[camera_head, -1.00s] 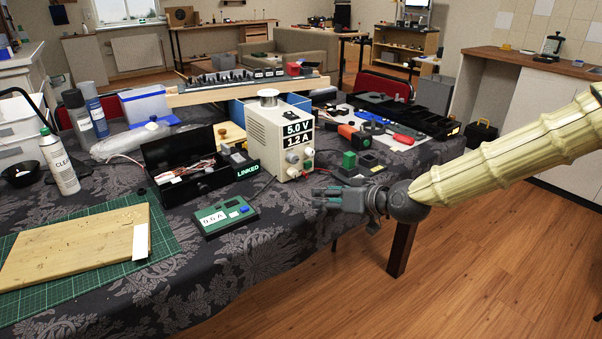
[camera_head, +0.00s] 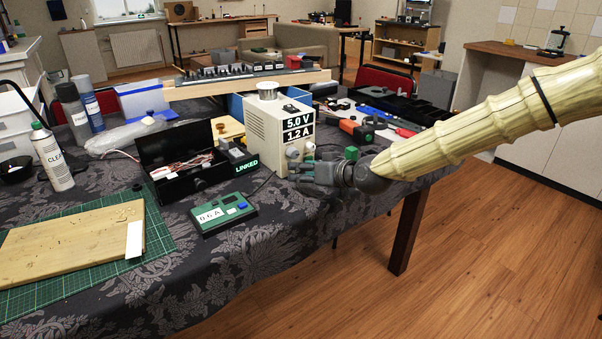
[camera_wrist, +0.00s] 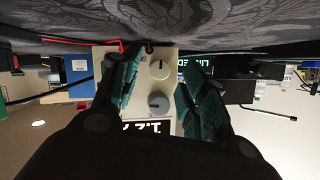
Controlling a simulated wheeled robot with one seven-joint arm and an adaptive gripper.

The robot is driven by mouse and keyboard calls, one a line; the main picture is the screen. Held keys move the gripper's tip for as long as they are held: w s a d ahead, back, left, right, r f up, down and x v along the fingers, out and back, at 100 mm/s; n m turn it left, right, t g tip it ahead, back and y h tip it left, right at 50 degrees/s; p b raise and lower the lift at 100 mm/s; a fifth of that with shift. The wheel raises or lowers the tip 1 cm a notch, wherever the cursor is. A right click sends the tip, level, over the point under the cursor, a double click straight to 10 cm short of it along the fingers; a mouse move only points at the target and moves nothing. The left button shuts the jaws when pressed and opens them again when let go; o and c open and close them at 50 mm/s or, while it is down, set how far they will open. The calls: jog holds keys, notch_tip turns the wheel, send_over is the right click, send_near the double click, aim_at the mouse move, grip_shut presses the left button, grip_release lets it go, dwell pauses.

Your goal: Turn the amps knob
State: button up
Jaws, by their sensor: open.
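The cream power supply (camera_head: 262,128) stands on the table, its display reading 5.0 V and 1.2 A. In the head view, a grey knob (camera_head: 292,153) shows below the display. The lower front is hidden by my gripper (camera_head: 297,174), which is close to it. In the upside-down wrist view, a pale knob (camera_wrist: 160,69) and a grey knob (camera_wrist: 158,104) show on the panel. The open teal fingers of my gripper (camera_wrist: 160,80) lie on either side of the knobs, with nothing held. I cannot tell whether they touch, or which knob is for amps.
A green meter box (camera_head: 223,213) reading 0.6 A lies in front. An open black box (camera_head: 175,160) with wires and a LINKED device (camera_head: 243,163) stand left of the supply. Tools crowd the right side.

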jog(key=shift+w+a+f, duration=0.2)
jog(key=shift+w+a, duration=0.2)
grip_shut()
dwell(0.4)
jog(key=shift+s+a+r+n+t+h+p, duration=0.1)
jog(key=shift+n+t+h+p, duration=0.3)
jog(key=shift+n+h+p, duration=0.4)
jog(key=shift+n+t+h, duration=0.3)
jog(key=shift+n+t, duration=0.1)
jog(key=shift+n, duration=0.6)
jog(key=shift+s, duration=0.1)
